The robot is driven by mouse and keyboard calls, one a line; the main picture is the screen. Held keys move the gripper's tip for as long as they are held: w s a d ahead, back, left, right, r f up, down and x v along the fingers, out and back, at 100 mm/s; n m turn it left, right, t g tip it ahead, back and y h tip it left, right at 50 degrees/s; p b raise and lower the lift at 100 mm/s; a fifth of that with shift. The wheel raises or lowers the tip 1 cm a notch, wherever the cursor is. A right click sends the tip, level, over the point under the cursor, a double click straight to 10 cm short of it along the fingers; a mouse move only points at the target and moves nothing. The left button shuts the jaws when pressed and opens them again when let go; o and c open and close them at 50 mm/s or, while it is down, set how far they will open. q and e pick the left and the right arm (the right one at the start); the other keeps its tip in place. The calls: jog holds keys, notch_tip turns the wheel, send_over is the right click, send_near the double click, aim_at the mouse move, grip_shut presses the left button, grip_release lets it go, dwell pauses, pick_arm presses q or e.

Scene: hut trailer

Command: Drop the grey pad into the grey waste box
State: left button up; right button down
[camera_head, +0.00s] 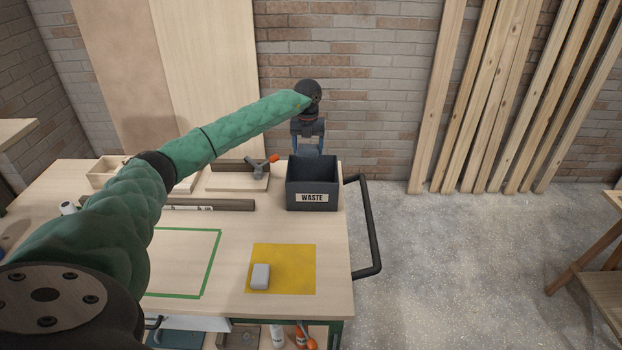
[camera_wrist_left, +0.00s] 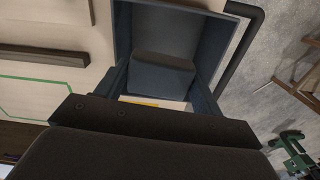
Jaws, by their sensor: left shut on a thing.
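The grey waste box (camera_head: 312,196), labelled WASTE, stands at the right end of the workbench with its top open. My left gripper (camera_head: 308,149) is at the back rim of the box in the head view, fingers pointing down. In the left wrist view the gripper (camera_wrist_left: 160,88) is shut on a dark grey block, which I take as the grey pad (camera_wrist_left: 162,74), held between the two fingers. The box (camera_wrist_left: 165,28) shows behind the pad there. My right gripper is not in view.
A pale grey block (camera_head: 261,276) lies on a yellow mat (camera_head: 296,268) in front of the box. A clamp on a board (camera_head: 237,181) stands left of the box. A black handle (camera_head: 374,235) sticks out at the right of the bench.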

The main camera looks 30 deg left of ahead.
aim_at(308, 157)
pick_arm(q)
jog(key=shift+s+d, duration=0.1)
jog(key=shift+s+d+f+b, duration=0.1)
jog(key=shift+f+b, duration=0.3)
jog(key=shift+f, duration=0.25)
notch_tip(308, 157, down, 3)
jog(key=shift+b, duration=0.45)
jog(key=shift+f, duration=0.55)
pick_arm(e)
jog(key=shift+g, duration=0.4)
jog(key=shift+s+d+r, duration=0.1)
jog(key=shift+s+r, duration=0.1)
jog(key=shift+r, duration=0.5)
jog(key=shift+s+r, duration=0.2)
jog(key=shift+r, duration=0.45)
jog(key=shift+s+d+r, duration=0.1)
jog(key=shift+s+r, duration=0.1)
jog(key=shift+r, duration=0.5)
pick_arm(q)
jog(key=o, duration=1)
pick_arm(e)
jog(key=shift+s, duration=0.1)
